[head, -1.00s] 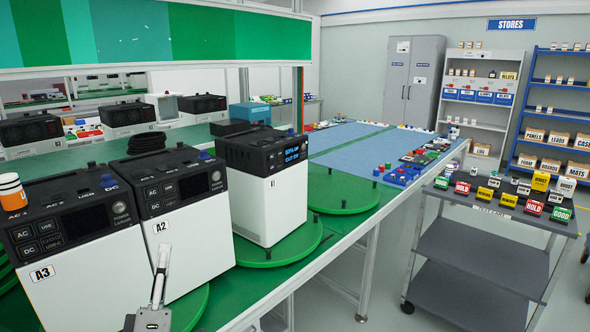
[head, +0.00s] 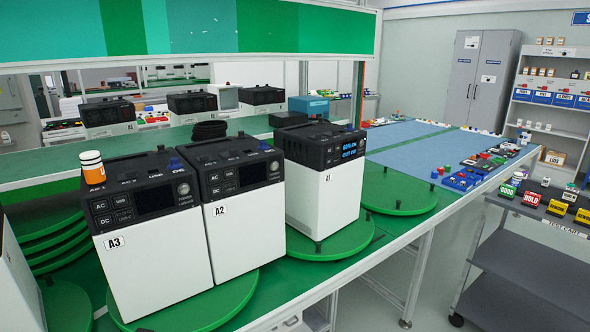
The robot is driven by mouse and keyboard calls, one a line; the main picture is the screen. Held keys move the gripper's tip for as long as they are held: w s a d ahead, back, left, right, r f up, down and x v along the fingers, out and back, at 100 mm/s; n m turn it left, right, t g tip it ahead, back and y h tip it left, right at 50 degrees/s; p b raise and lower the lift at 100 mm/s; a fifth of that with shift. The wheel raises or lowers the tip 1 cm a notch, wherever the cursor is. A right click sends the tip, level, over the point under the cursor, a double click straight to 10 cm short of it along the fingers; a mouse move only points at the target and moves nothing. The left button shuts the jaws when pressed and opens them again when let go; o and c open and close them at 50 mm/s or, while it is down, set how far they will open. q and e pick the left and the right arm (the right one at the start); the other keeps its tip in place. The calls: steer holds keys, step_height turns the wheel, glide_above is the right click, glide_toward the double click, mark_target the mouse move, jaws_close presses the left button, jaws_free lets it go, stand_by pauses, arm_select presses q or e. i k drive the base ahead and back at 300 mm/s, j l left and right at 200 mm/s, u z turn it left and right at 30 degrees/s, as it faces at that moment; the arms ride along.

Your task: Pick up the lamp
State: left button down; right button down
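I see nothing that is clearly a lamp. A small cylinder with orange and white bands (head: 92,170) stands upright on the back left of the top of the unit labelled A3 (head: 157,262); I cannot tell whether it is the lamp. A3 is a white box with a black top and front panel. A similar unit labelled A2 (head: 245,235) stands close on its right. A third unit (head: 325,200) with a lit blue display stands further right. Neither gripper shows in the head view.
A2 and A3 stand on a green turntable (head: 240,300); the lit unit stands on another (head: 345,243). An empty turntable (head: 400,190) lies beyond. A blue mat (head: 400,148) has clear room. A grey cart (head: 520,265) with small signs is at the right.

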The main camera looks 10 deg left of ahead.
mark_target(95, 175)
steer(key=u, duration=1.55)
